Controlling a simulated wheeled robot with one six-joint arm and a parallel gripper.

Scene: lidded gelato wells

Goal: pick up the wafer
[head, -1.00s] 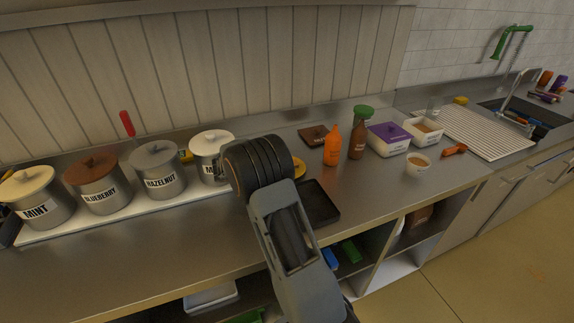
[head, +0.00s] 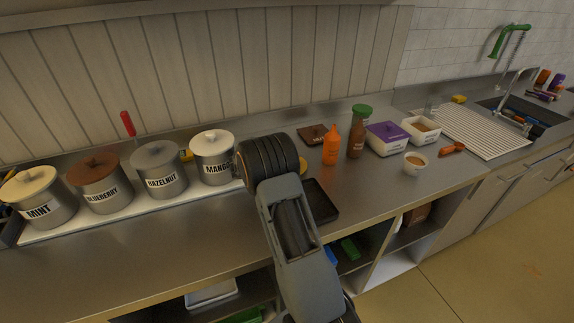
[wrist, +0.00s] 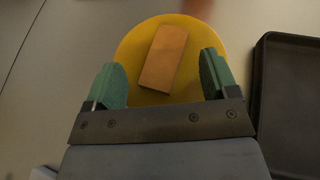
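The wafer (wrist: 163,58) is a flat tan rectangle lying slightly tilted on a round yellow dish (wrist: 130,49) in the wrist view. My gripper (wrist: 161,66) has two green fingers spread wide, one on each side of the wafer's near part, with gaps to both. Nothing is between the fingers' pads that they touch. The height of the fingers over the dish is hard to tell. In the head view my arm hides the gripper and the wafer; only a sliver of the yellow dish (head: 303,169) shows beside it.
A black tray (head: 320,201) lies just right of the dish. Lidded wells, including mango (head: 213,160) and hazelnut (head: 160,172), stand in a row at left. The front counter at left is clear.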

